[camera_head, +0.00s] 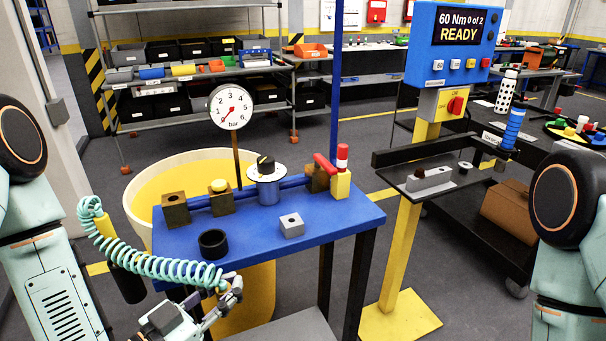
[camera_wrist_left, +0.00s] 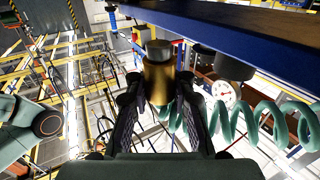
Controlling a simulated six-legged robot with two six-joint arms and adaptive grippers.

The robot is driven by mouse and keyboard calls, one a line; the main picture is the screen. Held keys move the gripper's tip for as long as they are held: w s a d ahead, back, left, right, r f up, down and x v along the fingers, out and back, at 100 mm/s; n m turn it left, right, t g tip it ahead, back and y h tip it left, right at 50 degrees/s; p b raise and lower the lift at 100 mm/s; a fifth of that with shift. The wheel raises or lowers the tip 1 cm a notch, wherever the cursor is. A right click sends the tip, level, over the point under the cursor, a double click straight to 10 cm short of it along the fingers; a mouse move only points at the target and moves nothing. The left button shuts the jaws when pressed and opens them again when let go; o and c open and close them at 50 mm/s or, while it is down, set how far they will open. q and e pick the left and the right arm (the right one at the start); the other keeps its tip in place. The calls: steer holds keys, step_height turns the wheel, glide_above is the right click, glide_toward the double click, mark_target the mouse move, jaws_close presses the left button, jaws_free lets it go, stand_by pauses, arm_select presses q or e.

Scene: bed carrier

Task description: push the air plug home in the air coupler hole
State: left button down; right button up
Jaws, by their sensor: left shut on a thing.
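My left gripper (camera_head: 232,292) is low in front of the blue table, near its front edge. In the left wrist view its fingers (camera_wrist_left: 158,100) are shut around the air plug (camera_wrist_left: 157,80), a brass cylinder with a grey end pointing toward the blue table edge. The teal coiled hose (camera_head: 165,262) runs from the upper left down to this gripper. I cannot tell which thing holds the air coupler hole. My right gripper is out of view.
The blue table (camera_head: 330,218) also carries a black ring (camera_head: 213,243), a pressure gauge (camera_head: 231,107) on a post and a red-handled valve (camera_head: 342,182). A large yellow tub (camera_head: 140,190) stands behind. A yellow-based stand (camera_head: 400,312) is to the right.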

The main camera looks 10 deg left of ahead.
arm_select(q)
steer(key=w+a+r+n+t+y+p, duration=0.25)
steer(key=w+a+r+y+p, duration=0.2)
steer(key=w+r, duration=0.75)
steer(key=w+a+r+n+y, duration=0.1)
steer(key=w+a+n+y, duration=0.2)
steer(key=a, duration=0.4)
steer(key=w+a+r+n+g+y, duration=0.1)
steer(key=w+a+r+n+y, duration=0.1)
steer(key=a+y, duration=0.4)
steer(key=shift+w+a+r+n+p, duration=0.3)
steer(key=shift+w+a+n+p, duration=0.15)
steer(key=shift+n, duration=0.4)
steer(key=shift+s+y, duration=0.15)
steer(key=shift+y, duration=0.1)
step_height(320, 180, down, 6)
steer(key=b, duration=0.4)
steer(key=shift+r, duration=0.25)
steer(key=shift+f, duration=0.15)
